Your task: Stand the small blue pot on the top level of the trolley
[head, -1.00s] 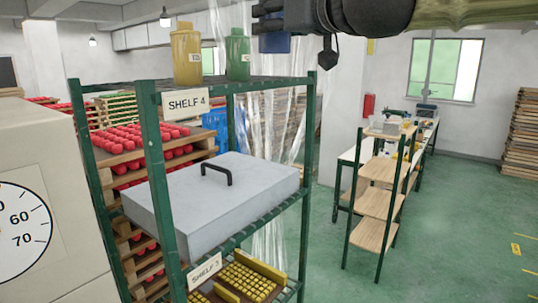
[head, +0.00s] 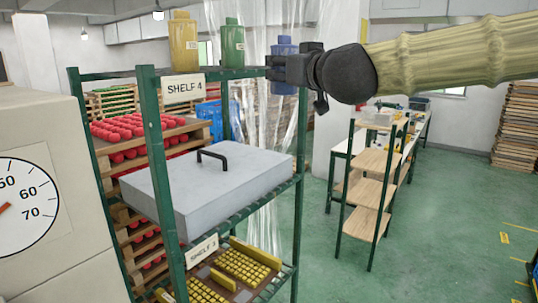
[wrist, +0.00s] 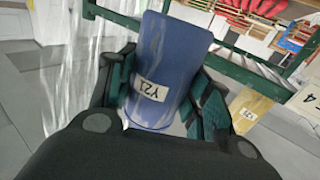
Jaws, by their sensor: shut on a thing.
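My gripper (head: 280,68) is shut on the small blue pot (head: 284,44), holding it upright beside the right end of the green rack's top. In the wrist view the blue pot (wrist: 168,60), with a label reading Y21, sits between the green finger pads; its lower end is partly hidden by the gripper. A stand with light wooden levels (head: 371,160), which looks like the trolley, is farther back on the right. Its top level is small in the view, with a clear box (head: 378,118) on or just behind it; I cannot tell which.
The green rack (head: 150,130) bears a yellow bottle (head: 184,48) and a green bottle (head: 232,50) on top, and a grey lidded case (head: 220,190) below. A dial machine (head: 50,150) stands at left. The green floor (head: 450,230) at right is clear.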

